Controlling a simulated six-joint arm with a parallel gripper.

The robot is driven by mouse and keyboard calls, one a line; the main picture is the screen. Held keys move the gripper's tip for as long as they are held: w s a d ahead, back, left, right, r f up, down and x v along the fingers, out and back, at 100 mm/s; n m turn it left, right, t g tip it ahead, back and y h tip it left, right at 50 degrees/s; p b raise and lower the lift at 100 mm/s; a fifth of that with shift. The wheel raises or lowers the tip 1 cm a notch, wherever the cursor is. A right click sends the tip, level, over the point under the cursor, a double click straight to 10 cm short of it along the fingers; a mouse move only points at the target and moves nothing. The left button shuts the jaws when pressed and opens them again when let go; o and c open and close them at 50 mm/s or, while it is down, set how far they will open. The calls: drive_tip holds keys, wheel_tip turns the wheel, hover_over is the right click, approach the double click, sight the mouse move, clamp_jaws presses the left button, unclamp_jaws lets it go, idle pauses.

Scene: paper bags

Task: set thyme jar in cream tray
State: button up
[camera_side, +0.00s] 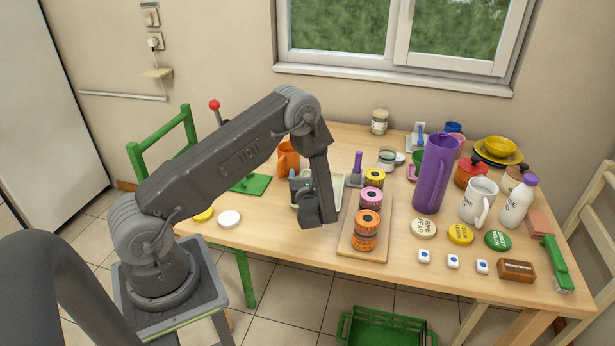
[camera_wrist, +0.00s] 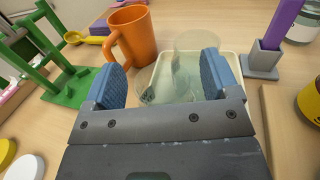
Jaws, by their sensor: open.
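A cream tray (camera_wrist: 237,64) lies on the table, and its edge shows behind my gripper in the side view (camera_side: 337,184). Clear glassware with greenish contents (camera_wrist: 172,88) stands in or over the tray, between and just beyond my fingers. It looks like a see-through jar, but no label is readable, so I cannot confirm it is the thyme jar. My gripper (camera_wrist: 162,78) is open, with its blue finger pads on either side of this glass. I cannot tell whether they touch it. The side view mostly hides the glass behind my gripper (camera_side: 299,186).
An orange mug (camera_wrist: 133,38) stands close at the left, beside a green rack (camera_wrist: 66,85). A purple-handled tool in a grey holder (camera_wrist: 262,58) is at the right. A tall purple jug (camera_side: 434,175) is farther right.

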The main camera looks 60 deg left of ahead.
drive_tip(key=shift+d+r, duration=0.1)
drive_tip(key=shift+r, duration=0.05)
drive_tip(key=v, duration=1.1)
drive_tip(key=s+d+r+n+g+h, duration=0.35)
drive_tip(key=s+r+n+g, duration=0.7)
drive_tip(key=r+n, duration=0.35)
drive_tip(key=s+d+r+n+t+h, duration=0.3)
drive_tip(key=d+r+n+t+h, duration=0.1)
drive_tip(key=d+r+h, duration=0.2)
drive_tip(key=s+d+r+n+t+h, duration=0.3)
drive_tip(key=s+d+r+n+h, duration=0.1)
drive_tip(key=d+r+n+h, duration=0.1)
drive_tip(key=d+r+h, duration=0.1)
drive_tip(key=d, duration=0.1)
drive_tip(key=shift+d+r+n+t, duration=0.3)
drive_tip(key=shift+r+t, duration=0.05)
